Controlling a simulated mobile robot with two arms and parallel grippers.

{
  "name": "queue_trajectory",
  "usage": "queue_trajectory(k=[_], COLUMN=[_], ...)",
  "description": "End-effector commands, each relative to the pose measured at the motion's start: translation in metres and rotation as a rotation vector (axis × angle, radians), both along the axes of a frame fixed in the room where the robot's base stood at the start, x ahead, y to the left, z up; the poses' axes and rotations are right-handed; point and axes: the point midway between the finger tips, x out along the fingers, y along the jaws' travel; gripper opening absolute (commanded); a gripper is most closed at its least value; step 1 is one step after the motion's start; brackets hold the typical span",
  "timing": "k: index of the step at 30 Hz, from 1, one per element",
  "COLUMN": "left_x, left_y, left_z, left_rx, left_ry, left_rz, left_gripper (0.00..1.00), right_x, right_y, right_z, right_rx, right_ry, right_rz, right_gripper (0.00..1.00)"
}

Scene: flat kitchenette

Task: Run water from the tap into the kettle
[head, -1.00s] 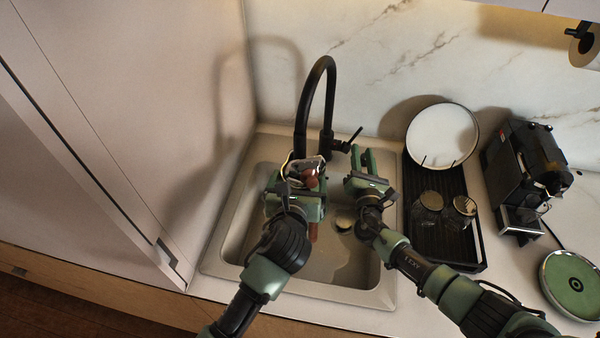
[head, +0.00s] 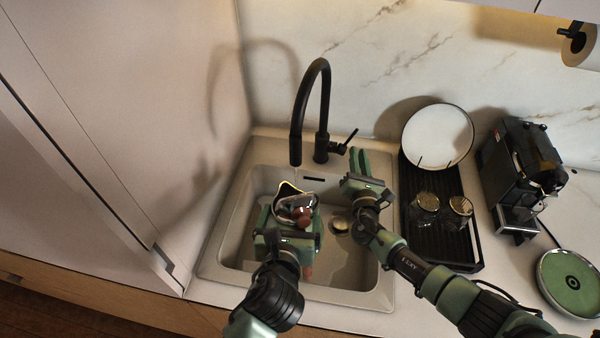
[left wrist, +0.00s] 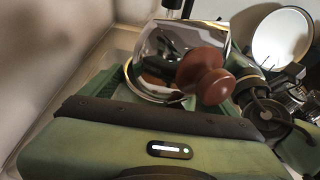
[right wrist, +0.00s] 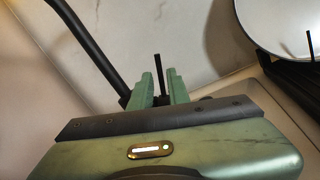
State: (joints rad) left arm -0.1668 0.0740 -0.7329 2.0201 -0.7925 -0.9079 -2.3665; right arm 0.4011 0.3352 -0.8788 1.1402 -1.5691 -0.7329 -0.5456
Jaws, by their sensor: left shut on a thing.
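The kettle (head: 283,204) is shiny metal with a red-brown knob, in the sink basin below and slightly in front of the tap's spout. My left gripper (head: 289,228) is shut on it; in the left wrist view the kettle (left wrist: 158,62) fills the space beyond the fingers, partly hiding them. The black gooseneck tap (head: 330,95) stands behind the basin, spout pointing down. A faint thin line shows under the spout; I cannot tell surely whether it is water. My right gripper (head: 360,163) is open before the tap lever (head: 350,138); in the right wrist view the lever (right wrist: 158,75) appears between its fingers, apparently beyond them.
The sink (head: 376,296) has a round drain (head: 341,224). A black rack (head: 457,248) to its right holds a white plate (head: 438,135) and two glasses. A black coffee machine (head: 520,165) and a green round item (head: 570,283) stand further right. A tall cabinet wall closes the left side.

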Motion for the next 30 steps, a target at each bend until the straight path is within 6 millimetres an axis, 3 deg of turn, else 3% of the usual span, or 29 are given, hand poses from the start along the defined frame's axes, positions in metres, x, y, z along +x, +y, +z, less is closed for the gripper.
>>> queue_trajectory(k=[7,21,30], left_x=[0.003,0.004,0.004], left_y=[-0.001,-0.002,-0.002], left_z=[0.009,0.011,0.012], left_rx=[-0.008,-0.010,-0.010], left_ry=[-0.021,-0.025,-0.026], left_rz=[-0.003,-0.004,-0.004], left_gripper=[0.16,0.16,0.16], right_x=[-0.008,-0.043,-0.054], right_y=[-0.002,-0.020,-0.029], right_z=[-0.004,-0.019,-0.024], right_rx=[-0.203,-1.181,-1.521], right_ry=[0.012,0.114,0.166], right_rz=[-0.029,-0.146,-0.172], right_gripper=[0.00,0.00,0.00])
